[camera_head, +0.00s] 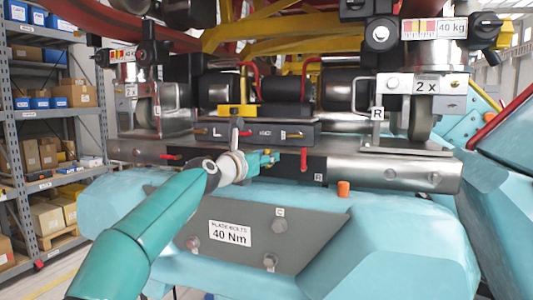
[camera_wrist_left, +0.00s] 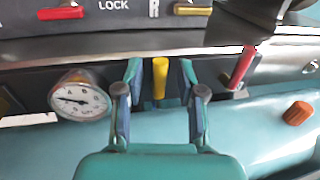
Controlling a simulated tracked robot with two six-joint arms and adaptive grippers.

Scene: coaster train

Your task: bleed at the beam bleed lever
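A short yellow lever (camera_wrist_left: 160,78) stands on the dark front of the beam; no readable label shows which lever is the bleed lever. My left gripper (camera_wrist_left: 160,92) is open, with one finger on each side of the yellow lever and a gap to each finger. In the head view my left gripper (camera_head: 266,160) reaches the beam front, and the yellow lever is hard to make out there. A red lever (camera_wrist_left: 242,66) is right of the fingers; it also shows in the head view (camera_head: 304,158). My right gripper is not in view.
A round gauge (camera_wrist_left: 80,97) is just left of the fingers. An orange cap (camera_wrist_left: 298,113) sits on the turquoise body at right. Above is a panel (camera_wrist_left: 110,12) marked LOCK with red and yellow handles. A shelf rack (camera_head: 60,130) stands at far left.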

